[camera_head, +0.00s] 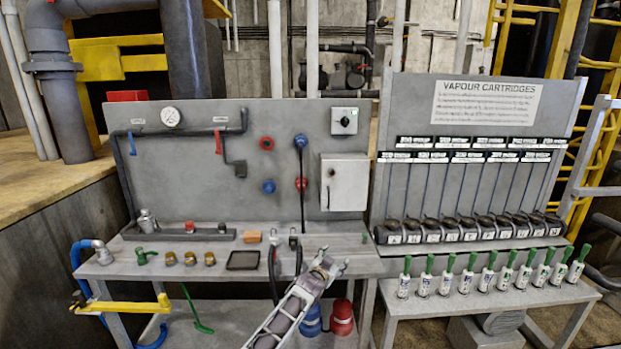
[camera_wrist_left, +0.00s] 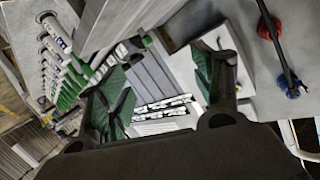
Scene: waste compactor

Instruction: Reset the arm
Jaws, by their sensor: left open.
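My left arm (camera_head: 285,318) rises from the lower middle of the head view. Its gripper (camera_head: 332,258) is in front of the bench's right end and points toward the back panel. In the left wrist view the two green-lined fingers (camera_wrist_left: 165,55) stand wide apart. I see nothing held between them. From the head view alone I cannot tell whether the gripper touches the bench. My right gripper shows in neither view.
The bench (camera_head: 110,268) carries brass knobs (camera_head: 190,259), a dark tray (camera_head: 243,260) and an orange block (camera_head: 252,236). To the right, a cartridge rack (camera_head: 440,190) stands behind a lower table (camera_head: 400,312) with several green-topped cartridges (camera_head: 447,276). Hoses hang over the bench front.

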